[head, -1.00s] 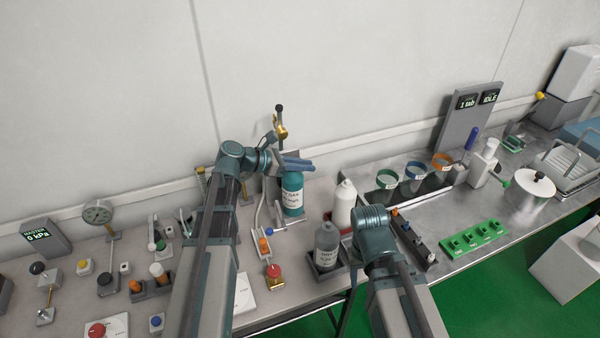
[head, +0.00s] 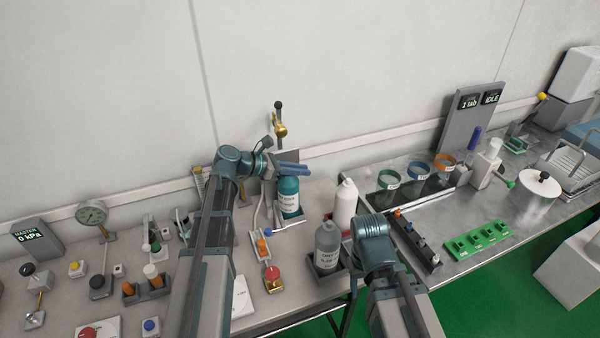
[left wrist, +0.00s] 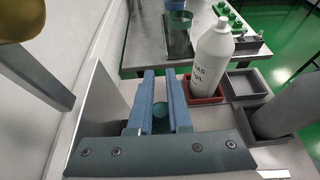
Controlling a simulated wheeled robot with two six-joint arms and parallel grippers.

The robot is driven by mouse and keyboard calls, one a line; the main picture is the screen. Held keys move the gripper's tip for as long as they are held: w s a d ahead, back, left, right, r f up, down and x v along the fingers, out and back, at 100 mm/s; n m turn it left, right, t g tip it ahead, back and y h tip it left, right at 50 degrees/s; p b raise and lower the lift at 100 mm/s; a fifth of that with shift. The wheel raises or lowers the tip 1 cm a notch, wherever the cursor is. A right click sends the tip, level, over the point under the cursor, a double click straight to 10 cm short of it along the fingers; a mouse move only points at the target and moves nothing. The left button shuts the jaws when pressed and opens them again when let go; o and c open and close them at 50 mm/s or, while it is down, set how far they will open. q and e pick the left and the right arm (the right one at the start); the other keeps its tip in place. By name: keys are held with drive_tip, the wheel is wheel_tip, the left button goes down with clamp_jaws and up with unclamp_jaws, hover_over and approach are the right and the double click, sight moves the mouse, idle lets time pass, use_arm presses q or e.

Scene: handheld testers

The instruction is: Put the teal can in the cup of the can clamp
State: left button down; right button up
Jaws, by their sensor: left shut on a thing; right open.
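The teal can (head: 288,195), with a white label, stands upright in the head view below my left gripper (head: 291,168). The blue fingers are shut on its top. In the left wrist view the can's round top (left wrist: 160,110) shows between the fingers (left wrist: 160,95). The can clamp (head: 281,130), with a brass fitting and dark knob, rises just behind the can. The cup is hidden by the can and my arm. Whether the can's base touches anything is unclear. My right arm ends in front of the bottles; its fingers are hidden.
A white bottle (head: 346,203) and a grey bottle (head: 327,240) stand in trays right of the can. A red knob (head: 272,273) is in front. Coloured ring holders (head: 388,180) stand farther right. The wall is close behind the clamp.

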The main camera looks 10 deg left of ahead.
use_arm(q)
drive_tip(key=shift+f, duration=0.2)
drive_tip(key=c, duration=0.8)
unclamp_jaws()
drive_tip(key=shift+c, duration=0.2)
drive_tip(key=shift+r, duration=0.15)
drive_tip(key=p+v, duration=0.4)
drive_tip(key=v, duration=0.8)
drive_tip(key=shift+p, duration=0.4)
